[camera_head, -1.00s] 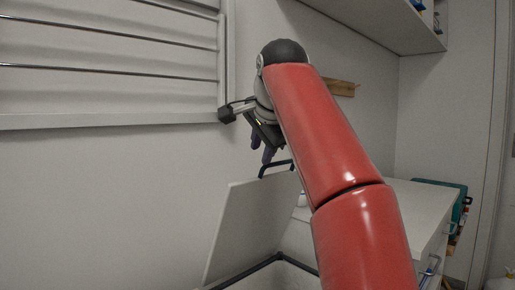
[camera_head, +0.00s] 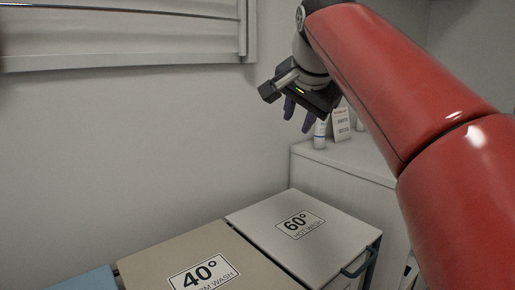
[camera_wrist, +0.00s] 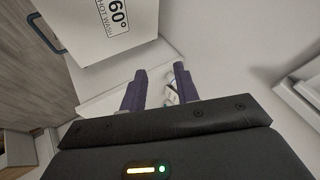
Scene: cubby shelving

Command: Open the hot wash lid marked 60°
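The white lid marked 60° HOT WASH (camera_head: 334,238) lies flat in the head view, with a dark blue bar handle (camera_head: 358,265) at its front right edge. In the wrist view the same lid (camera_wrist: 88,38) is at the top left, and its handle (camera_wrist: 46,34) is at its left edge. My gripper (camera_head: 299,113) is above and behind the lid, apart from both lid and handle. In the wrist view its two purple fingers (camera_wrist: 160,90) are spread, with nothing held between them.
A beige lid marked 40° (camera_head: 170,254) is left of the 60° lid, and a blue one (camera_head: 88,281) is farther left. A white cabinet (camera_head: 345,170) at the back right bears a small bottle (camera_head: 320,135) and a labelled box (camera_head: 341,124).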

